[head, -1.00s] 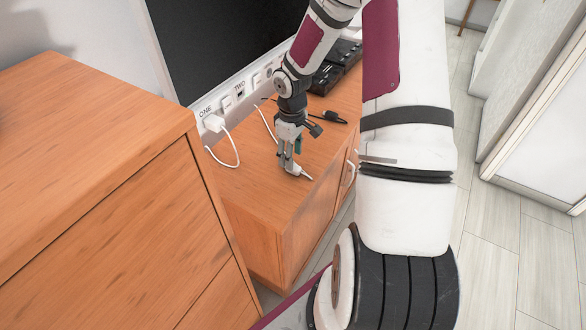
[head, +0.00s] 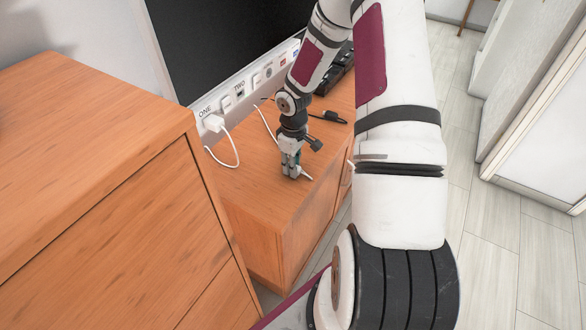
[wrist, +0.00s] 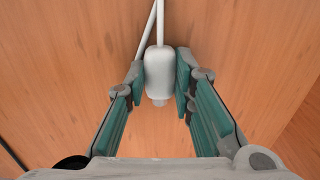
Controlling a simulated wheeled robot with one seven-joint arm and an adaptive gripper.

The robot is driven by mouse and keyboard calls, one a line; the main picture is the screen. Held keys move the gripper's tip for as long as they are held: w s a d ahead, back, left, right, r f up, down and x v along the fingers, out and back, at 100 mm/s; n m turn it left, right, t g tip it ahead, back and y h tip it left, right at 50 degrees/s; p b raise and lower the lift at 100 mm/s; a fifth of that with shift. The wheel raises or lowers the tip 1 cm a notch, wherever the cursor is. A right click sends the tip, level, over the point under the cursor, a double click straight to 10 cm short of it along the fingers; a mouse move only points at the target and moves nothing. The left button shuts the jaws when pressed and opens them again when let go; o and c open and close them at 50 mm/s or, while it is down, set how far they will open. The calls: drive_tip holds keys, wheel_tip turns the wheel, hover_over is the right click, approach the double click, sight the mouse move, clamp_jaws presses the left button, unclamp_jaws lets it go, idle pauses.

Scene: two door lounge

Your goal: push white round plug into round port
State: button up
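In the wrist view a white plug (wrist: 159,75) with a rounded body and a short pale nose lies between the two fingers of my gripper (wrist: 160,80). The fingers are drawn in close on both sides of it and seem to hold it. A white cable leaves its far end. In the head view my gripper (head: 291,173) points down at the wooden cabinet top and hides most of the plug. The port strip (head: 248,88) runs along the wall below the black screen. A small round-looking port (head: 269,71) shows on it, too small to be sure of its shape.
Another white plug (head: 213,123) sits in the strip under the label ONE, its cable looping onto the cabinet top (head: 245,190). A black plug (head: 330,116) and dark device (head: 335,75) lie farther back. A taller wooden cabinet (head: 90,190) stands at left.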

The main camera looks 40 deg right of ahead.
drive_tip(key=shift+r, duration=0.1)
clamp_jaws()
drive_tip(key=shift+r, duration=0.65)
wheel_tip(320, 180, up, 2)
drive_tip(key=shift+r, duration=0.2)
drive_tip(key=s+a, duration=0.2)
drive_tip(key=s, duration=0.5)
drive_tip(key=s+a+r, duration=0.1)
drive_tip(key=s, duration=0.7)
drive_tip(key=shift+s+a, duration=0.3)
drive_tip(key=shift+a, duration=0.05)
